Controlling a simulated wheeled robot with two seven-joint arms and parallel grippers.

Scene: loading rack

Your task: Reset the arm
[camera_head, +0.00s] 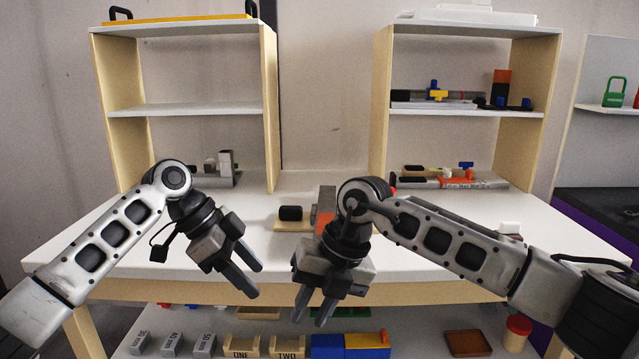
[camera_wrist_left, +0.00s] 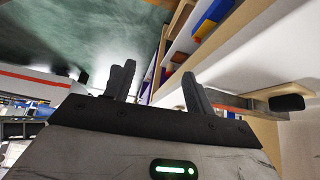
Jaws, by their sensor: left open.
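My left gripper (camera_head: 255,280) hangs in front of the white table's front edge, pointing down and to the right, with its two fingers apart and nothing between them. In the left wrist view its fingers (camera_wrist_left: 158,82) also stand apart and empty. My right gripper (camera_head: 310,317) points down in front of the table edge, to the right of the left one. Its fingers are apart with no object seen between them. The two grippers do not touch. The right arm hides part of the table's middle.
On the white table (camera_head: 185,262) lies a piece with a black knob (camera_head: 290,213) beside a grey and orange block (camera_head: 325,205). Two shelf units stand behind, left (camera_head: 190,109) and right (camera_head: 470,113). A lower shelf holds labelled blocks (camera_head: 241,346), blue and yellow bins (camera_head: 367,341) and a brown tray (camera_head: 467,343).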

